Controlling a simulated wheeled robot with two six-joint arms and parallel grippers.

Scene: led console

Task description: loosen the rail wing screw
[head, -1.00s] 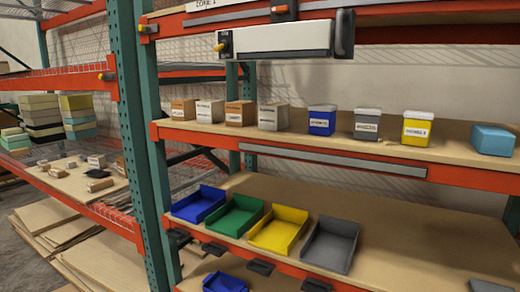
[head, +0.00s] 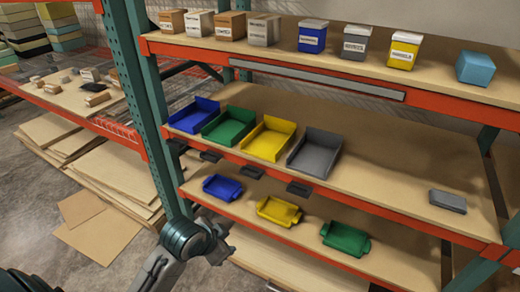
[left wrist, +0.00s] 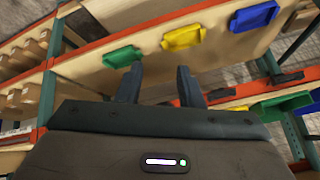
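No wing screw shows in either current view. The white lit console and upper beam, with orange and yellow knobs, are outside the head view now. My left gripper (head: 228,246) is low in the head view, in front of the lower shelf. In the left wrist view its two dark fingers (left wrist: 159,84) stand apart with nothing between them. The fingers point towards the shelving, with bins beyond them. My right gripper cannot be made out in the head view.
Labelled boxes and tubs (head: 354,41) stand on the upper shelf. Blue, green, yellow (head: 266,139) and grey open bins sit on the middle shelf, with a grey block (head: 447,201) to the right. Smaller bins (head: 345,238) sit lower. A green upright (head: 140,90) stands left.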

